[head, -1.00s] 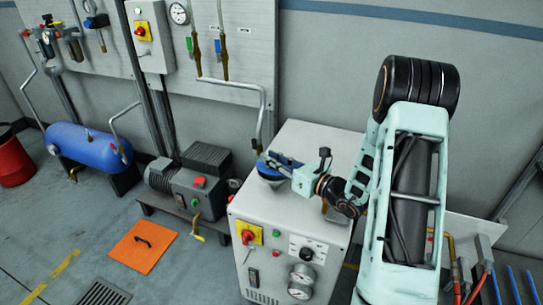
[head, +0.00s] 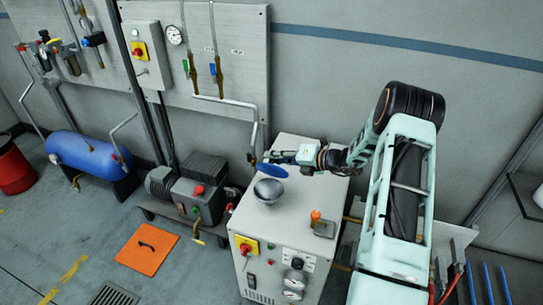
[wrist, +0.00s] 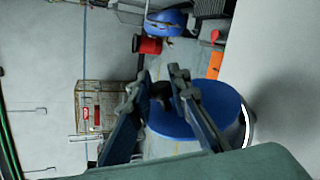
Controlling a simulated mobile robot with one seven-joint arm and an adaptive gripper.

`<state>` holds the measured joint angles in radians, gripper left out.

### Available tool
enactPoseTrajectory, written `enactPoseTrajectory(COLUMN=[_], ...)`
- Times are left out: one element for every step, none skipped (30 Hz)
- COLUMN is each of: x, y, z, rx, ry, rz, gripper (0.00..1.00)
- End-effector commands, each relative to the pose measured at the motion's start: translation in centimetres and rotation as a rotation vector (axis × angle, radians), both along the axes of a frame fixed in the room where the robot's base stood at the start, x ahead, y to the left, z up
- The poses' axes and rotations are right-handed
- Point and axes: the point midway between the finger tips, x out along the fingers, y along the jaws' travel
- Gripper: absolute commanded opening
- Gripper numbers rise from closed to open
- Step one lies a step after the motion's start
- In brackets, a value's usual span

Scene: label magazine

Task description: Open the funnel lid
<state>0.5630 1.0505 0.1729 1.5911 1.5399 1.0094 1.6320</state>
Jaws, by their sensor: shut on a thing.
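The blue funnel lid (head: 272,170) is tilted up off the grey metal funnel (head: 268,191), whose bowl shows open on top of the white machine cabinet (head: 300,205). My gripper (head: 270,157) is at the upper edge of the lid, behind the funnel. In the wrist view the blue disc of the lid (wrist: 205,112) fills the area beside and behind the fingers of my gripper (wrist: 168,92). The fingers are shut on the lid's handle, which they mostly hide. A thin bright rim of the funnel (wrist: 245,125) shows at the right of the lid.
An orange knob (head: 315,216) stands on the cabinet top to the right of the funnel. A grey pipe (head: 254,125) comes down the wall close to my gripper. A pump (head: 200,190) stands left of the cabinet. An orange floor plate (head: 146,249) lies on the floor.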

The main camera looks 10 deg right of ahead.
Motion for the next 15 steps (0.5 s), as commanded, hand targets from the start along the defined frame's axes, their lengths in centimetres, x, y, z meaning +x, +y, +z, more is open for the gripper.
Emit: enactPoseTrajectory(x=[0.5,0.7,1.0,1.2,1.4,1.7,1.9,2.2,2.5,2.7,2.9,3.1,3.3,3.5,3.7], y=[-0.4,-0.5,-0.7,-0.8,-1.0,-1.2,-1.3,-1.4,-1.6,-1.7,-1.9,-2.0,-2.2,-2.3,-2.4], z=[0.2,0.2,0.1,0.0,-0.1,-0.2,-0.3,-0.4,-0.5,-0.6,-0.8,-0.9,-0.9,-1.1,-1.3], rx=[0.019,0.033,0.051,0.065,0.079,0.097,0.111,0.125,0.143,0.158,0.171,0.176,0.175,0.175,0.175], ry=[0.034,0.056,0.086,0.11,0.132,0.162,0.185,0.207,0.235,0.258,0.279,0.287,0.285,0.284,0.284], rz=[-0.001,-0.001,0.0,0.0,-0.001,-0.001,0.0,-0.001,-0.001,-0.001,0.0,-0.002,-0.002,-0.003,-0.004], gripper=[0.0,0.0,0.0,0.0,0.0,0.0,0.0,0.0,0.0,0.0,0.0,0.0,0.0,0.0,0.0])
